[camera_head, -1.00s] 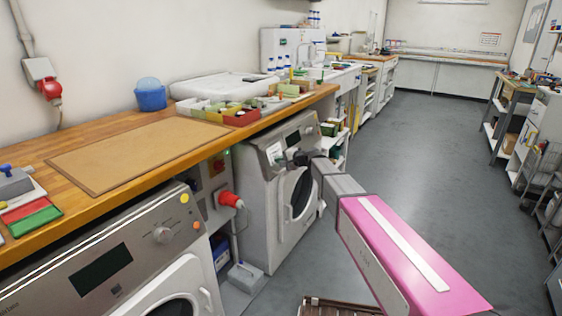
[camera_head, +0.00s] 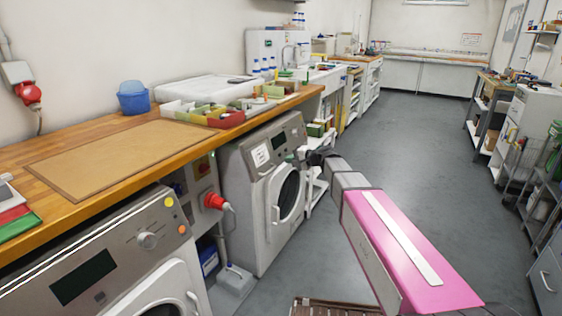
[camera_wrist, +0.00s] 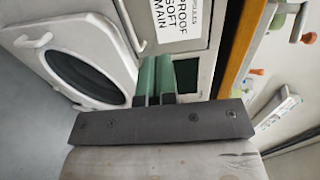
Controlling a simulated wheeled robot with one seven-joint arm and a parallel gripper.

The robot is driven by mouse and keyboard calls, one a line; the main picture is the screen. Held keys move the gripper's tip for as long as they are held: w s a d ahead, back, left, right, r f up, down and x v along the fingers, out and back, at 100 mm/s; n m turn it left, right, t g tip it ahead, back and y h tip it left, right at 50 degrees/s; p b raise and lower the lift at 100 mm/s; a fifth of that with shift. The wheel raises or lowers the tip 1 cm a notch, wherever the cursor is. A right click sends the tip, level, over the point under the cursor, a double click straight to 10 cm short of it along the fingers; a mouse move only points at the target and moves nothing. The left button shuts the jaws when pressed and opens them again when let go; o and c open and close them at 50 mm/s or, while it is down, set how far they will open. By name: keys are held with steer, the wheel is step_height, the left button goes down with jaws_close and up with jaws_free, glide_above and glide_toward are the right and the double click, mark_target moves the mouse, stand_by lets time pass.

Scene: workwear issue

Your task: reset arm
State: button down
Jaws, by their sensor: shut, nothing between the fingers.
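My arm reaches out over the floor from the lower right in the head view. Its pink and grey links show clearly, and my gripper (camera_head: 318,157) is small and dark at the far end, in front of the second washing machine (camera_head: 262,195). In the wrist view, my gripper's two green fingers (camera_wrist: 155,78) lie side by side, shut with nothing between them. Beyond them is the front of a washing machine (camera_wrist: 85,65) with a round dark door and a white label (camera_wrist: 180,22). I cannot tell the exact gap between fingers and machine.
A wooden counter (camera_head: 60,140) runs along the left wall above a nearer washing machine (camera_head: 125,255). A blue bucket (camera_head: 133,98) and a tray of small boxes (camera_head: 215,108) stand on it. A brown slatted crate (camera_head: 335,307) is on the floor below my arm. The aisle floor (camera_head: 400,140) is clear.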

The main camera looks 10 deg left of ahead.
steer(key=s+d+f+n+g+h, duration=0.2)
steer(key=s+d+f+h, duration=0.4)
steer(key=s+d+f, duration=0.4)
steer(key=s+d+f+n+g+h, duration=0.2)
steer(key=s+d+f+h, duration=0.5)
steer(key=s+d, duration=1)
steer(key=d+f+g, duration=0.1)
steer(key=d+f, duration=0.2)
steer(key=d, duration=0.2)
steer(key=shift+d+h, duration=0.2)
steer(key=shift+h, duration=0.1)
steer(key=shift+s, duration=0.1)
